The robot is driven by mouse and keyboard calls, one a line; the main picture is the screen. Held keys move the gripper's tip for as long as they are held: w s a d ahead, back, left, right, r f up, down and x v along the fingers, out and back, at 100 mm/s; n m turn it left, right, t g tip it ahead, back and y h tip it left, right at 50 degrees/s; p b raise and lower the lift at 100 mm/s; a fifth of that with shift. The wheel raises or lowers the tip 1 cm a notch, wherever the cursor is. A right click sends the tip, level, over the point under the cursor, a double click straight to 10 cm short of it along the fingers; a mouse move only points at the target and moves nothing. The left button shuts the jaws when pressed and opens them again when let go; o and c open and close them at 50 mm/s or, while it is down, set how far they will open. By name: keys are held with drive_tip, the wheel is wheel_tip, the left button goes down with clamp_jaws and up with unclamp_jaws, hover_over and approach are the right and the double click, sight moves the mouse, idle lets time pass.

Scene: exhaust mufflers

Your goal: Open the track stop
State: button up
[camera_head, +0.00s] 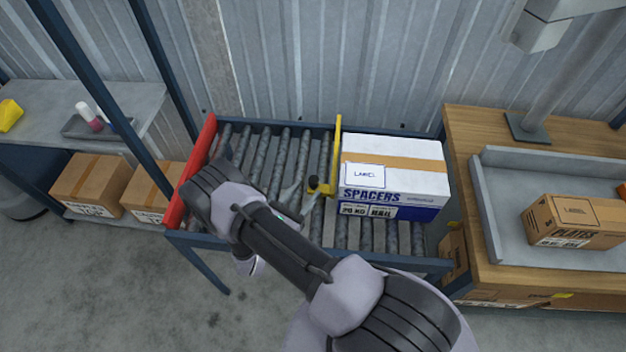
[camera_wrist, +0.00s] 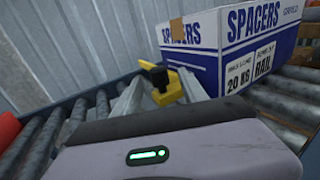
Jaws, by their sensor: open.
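The track stop is a yellow bar (camera_head: 337,150) standing across the roller track (camera_head: 290,150), with a black knob (camera_head: 316,184) at its near end. In the wrist view the knob (camera_wrist: 152,72) and its yellow base lie just ahead, between my two fingers. My gripper (camera_head: 300,197) is open and close to the knob; whether it touches cannot be told. A white and blue box marked SPACERS (camera_head: 400,172) sits on the rollers right beside the bar, on its right side. My arm hides part of the track.
A red end plate (camera_head: 197,160) closes the track's left end. The rollers between it and the bar are bare. A wooden bench (camera_head: 470,150) with a grey tray and a brown box (camera_head: 572,222) stands at the right. A shelf with cartons (camera_head: 88,183) is at the left.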

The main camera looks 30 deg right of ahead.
sight(311, 184)
drive_tip(key=x, duration=0.5)
drive_tip(key=shift+w+d+b, duration=0.15)
drive_tip(key=shift+w+b, duration=0.1)
drive_tip(key=shift+b, duration=0.05)
clamp_jaws()
idle(1.0)
